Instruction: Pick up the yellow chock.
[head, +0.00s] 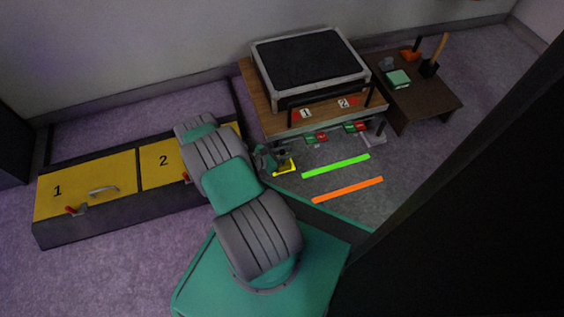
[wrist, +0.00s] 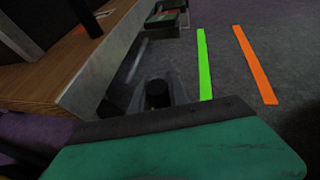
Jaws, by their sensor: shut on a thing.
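The yellow chock (head: 286,168) shows in the head view at the end of my arm, just in front of the wooden bench. My gripper (head: 273,161) is shut on it, and the gripper's dark parts cover some of the chock. I cannot tell whether the chock touches the floor.
The wooden bench (head: 256,99) stands close behind my gripper. A green strip (head: 336,166) and an orange strip (head: 347,190) lie on open floor to the right. A yellow-topped box (head: 90,185) is at left, and a dark low table (head: 428,98) at back right.

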